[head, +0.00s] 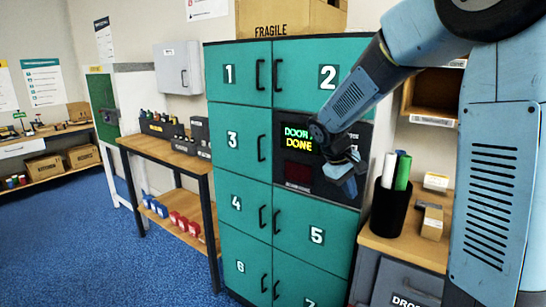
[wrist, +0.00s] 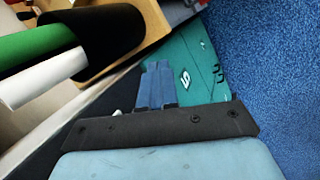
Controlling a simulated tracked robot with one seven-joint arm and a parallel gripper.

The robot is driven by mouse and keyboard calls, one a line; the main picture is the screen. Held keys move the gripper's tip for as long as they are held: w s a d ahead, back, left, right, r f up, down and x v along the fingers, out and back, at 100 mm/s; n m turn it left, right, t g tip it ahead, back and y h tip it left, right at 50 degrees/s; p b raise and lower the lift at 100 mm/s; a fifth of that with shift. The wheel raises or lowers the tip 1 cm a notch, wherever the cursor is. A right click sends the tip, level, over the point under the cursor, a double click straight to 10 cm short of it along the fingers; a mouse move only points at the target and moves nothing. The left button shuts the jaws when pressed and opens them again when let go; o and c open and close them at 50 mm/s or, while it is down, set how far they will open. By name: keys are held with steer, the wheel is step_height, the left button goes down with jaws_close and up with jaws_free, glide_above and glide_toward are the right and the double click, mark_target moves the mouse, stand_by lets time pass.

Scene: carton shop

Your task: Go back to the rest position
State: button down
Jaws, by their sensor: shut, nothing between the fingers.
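My gripper (head: 350,180) is in front of the locker's dark screen panel in the head view, partly covering it. In the wrist view its blue fingers (wrist: 158,83) are together and empty. The teal locker (head: 240,170) has several numbered doors with black handles, and all the doors in view look closed. Its screen (head: 297,138) shows "DOOR" and "DONE", with part of the text hidden behind my arm. In the wrist view the locker (wrist: 196,62) lies beyond the fingers, above the blue floor.
A black bin (head: 392,208) with rolled tubes stands on a wooden-topped cabinet right of the locker, beside small boxes. The bin is close in the wrist view (wrist: 112,38). A workbench (head: 160,148) stands left of the locker. Open blue carpet (head: 90,240) lies at the left.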

steer(key=s+d+r+m+t+y, duration=0.1)
steer(key=s+r+m+t+y, duration=0.1)
steer(key=s, duration=1.1)
steer(key=s+d+r+m+t+y, duration=0.1)
steer(key=s+r+m+t+y, duration=0.1)
steer(key=s+r+m, duration=0.2)
steer(key=shift+s+r+y, duration=0.3)
steer(key=shift+s+r, duration=1.35)
steer(key=shift+s, duration=2.7)
steer(key=shift+d, duration=0.1)
